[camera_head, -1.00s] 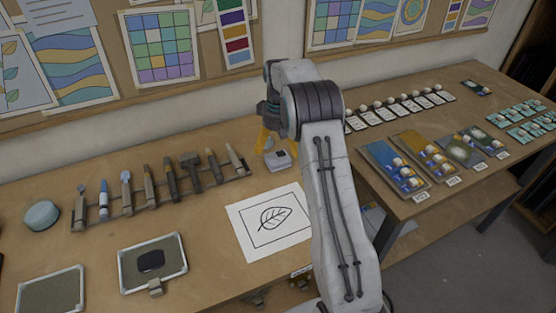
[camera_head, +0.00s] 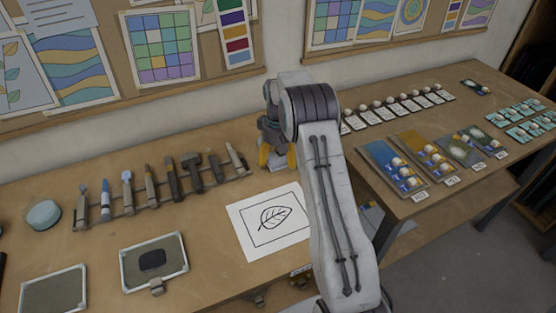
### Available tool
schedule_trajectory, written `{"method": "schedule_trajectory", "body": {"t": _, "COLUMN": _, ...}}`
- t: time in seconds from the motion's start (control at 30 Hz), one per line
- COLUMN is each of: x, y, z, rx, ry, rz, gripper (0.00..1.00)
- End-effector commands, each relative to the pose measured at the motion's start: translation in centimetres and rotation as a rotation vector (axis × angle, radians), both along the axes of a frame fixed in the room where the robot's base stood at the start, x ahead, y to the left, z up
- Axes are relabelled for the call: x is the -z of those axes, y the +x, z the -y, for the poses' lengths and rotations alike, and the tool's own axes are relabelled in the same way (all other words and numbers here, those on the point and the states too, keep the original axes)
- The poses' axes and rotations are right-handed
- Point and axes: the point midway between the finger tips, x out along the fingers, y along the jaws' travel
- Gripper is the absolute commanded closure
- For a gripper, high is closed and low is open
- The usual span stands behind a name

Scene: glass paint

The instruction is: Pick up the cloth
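A small pale, folded-looking piece, which seems to be the cloth (camera_head: 278,164), lies on the table just behind the leaf drawing. My gripper (camera_head: 277,157), with yellow-orange fingers, points down right over it. One finger is at its left and the other at its right, and they stand apart. I cannot tell whether the fingers touch it. The gripper's dark body hides most of the cloth's top.
A leaf drawing on white paper (camera_head: 252,243) lies in front. A rack of tools (camera_head: 160,196) stands to the left. A side table (camera_head: 440,195) with cards is at the right.

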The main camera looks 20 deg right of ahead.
Motion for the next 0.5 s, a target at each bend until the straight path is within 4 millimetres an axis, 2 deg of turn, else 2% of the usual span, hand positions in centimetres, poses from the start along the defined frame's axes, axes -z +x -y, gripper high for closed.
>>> {"method": "schedule_trajectory", "body": {"t": 0.07, "x": -0.03, "y": 0.01, "z": 0.00, "rx": 0.000, "ry": 0.000, "rz": 0.000, "gripper": 0.31}}
{"method": "schedule_trajectory", "body": {"t": 0.43, "x": -0.04, "y": 0.01, "z": 0.00, "rx": 0.000, "ry": 0.000, "rz": 0.001, "gripper": 0.64}}
{"method": "schedule_trajectory", "body": {"t": 0.5, "x": -0.05, "y": 0.02, "z": 0.01, "rx": 0.000, "ry": 0.000, "rz": 0.001, "gripper": 0.65}}
